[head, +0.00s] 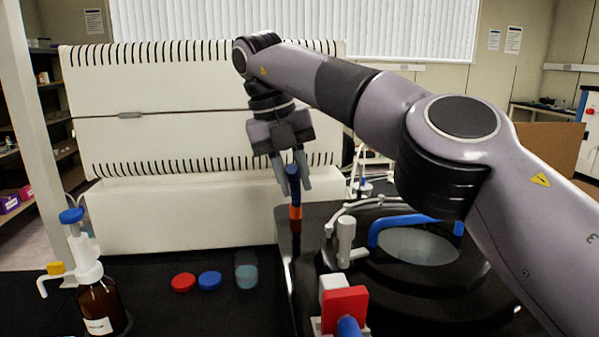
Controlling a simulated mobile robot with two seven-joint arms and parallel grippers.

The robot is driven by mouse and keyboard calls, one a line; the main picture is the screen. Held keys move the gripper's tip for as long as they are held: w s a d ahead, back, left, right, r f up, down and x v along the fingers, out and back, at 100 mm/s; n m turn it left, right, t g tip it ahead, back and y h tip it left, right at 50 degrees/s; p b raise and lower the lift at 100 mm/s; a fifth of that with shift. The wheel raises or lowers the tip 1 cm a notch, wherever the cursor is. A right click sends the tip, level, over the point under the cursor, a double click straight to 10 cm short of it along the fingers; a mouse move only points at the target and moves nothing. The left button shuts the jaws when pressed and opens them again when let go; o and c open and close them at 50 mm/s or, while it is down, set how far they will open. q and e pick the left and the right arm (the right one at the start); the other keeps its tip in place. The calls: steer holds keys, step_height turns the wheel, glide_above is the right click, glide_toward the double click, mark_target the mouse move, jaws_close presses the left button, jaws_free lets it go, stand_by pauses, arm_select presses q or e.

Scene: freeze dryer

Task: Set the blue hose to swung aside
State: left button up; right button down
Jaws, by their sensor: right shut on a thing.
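My right gripper (293,180) points down at the middle of the head view, at the far left edge of the black apparatus. The hose's upper end shows between the fingers. My left gripper is not in view.
My right arm crosses the right side. The black apparatus (300,265) carries a blue arched handle (385,225), a grey fitting (345,240) and a red block (345,305). A brown bottle (100,305), red cap (183,282), blue cap (209,281) and glass beaker (246,272) stand at left. A white ribbed cabinet (180,215) stands behind.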

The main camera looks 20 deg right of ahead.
steer(key=shift+w+a+r+m, duration=0.15)
steer(key=shift+a+m, duration=0.15)
steer(key=shift+m, duration=0.1)
steer(key=c, duration=1)
jaws_free()
steer(key=shift+a, duration=0.1)
